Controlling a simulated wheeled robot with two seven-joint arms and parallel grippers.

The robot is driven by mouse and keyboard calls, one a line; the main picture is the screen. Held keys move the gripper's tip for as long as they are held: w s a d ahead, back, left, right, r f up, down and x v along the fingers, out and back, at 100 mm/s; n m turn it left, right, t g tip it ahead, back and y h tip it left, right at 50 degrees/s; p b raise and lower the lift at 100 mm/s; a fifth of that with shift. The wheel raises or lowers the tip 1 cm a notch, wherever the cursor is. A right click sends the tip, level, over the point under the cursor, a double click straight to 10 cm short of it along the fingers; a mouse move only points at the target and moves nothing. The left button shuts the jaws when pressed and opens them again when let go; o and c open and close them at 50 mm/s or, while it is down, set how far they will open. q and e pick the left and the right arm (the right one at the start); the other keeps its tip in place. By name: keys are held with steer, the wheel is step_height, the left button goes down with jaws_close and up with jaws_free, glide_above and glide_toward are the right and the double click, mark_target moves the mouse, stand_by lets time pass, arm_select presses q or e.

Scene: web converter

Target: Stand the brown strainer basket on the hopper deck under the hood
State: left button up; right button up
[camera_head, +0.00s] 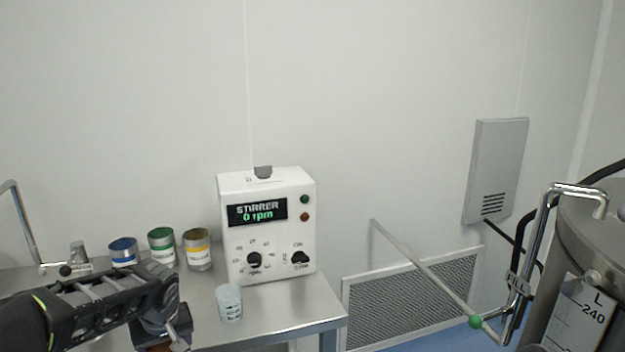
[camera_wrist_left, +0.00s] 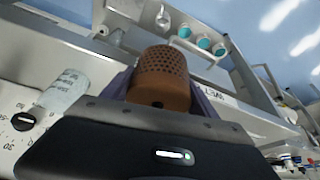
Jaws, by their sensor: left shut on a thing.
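The brown strainer basket (camera_wrist_left: 162,75) is a perforated cup with a solid lower band, seen in the left wrist view. My left gripper (camera_wrist_left: 160,98) is shut on it, with dark fingers at both sides of the band. In the head view my left gripper (camera_head: 170,335) is at the lower left, in front of the steel bench, and only a brown sliver of the basket shows below it at the frame's edge. I cannot make out the hopper deck or the hood for certain in either view. My right gripper is not in view.
On the steel bench (camera_head: 290,315) stand a white stirrer box (camera_head: 267,225), a clear beaker (camera_head: 229,303), and blue (camera_head: 124,252), green (camera_head: 162,246) and yellow (camera_head: 198,250) cans. A steel tank (camera_head: 575,245) with bent pipes stands at the right. A wall grille (camera_head: 410,300) is behind.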

arm_select(q)
steer(key=s+d+f+m+h, duration=0.1)
steer(key=s+d+f+m, duration=0.1)
steer(key=d, duration=0.3)
steer(key=s+d+f+m+t+h, duration=0.1)
steer(key=s+d+f+m, duration=0.1)
steer(key=d, duration=0.4)
steer(key=shift+s+d+f+m+h, duration=0.15)
steer(key=shift+d+f+m+h, duration=0.15)
steer(key=shift+f+m, duration=0.75)
steer(key=shift+r, duration=0.15)
steer(key=shift+a, duration=0.1)
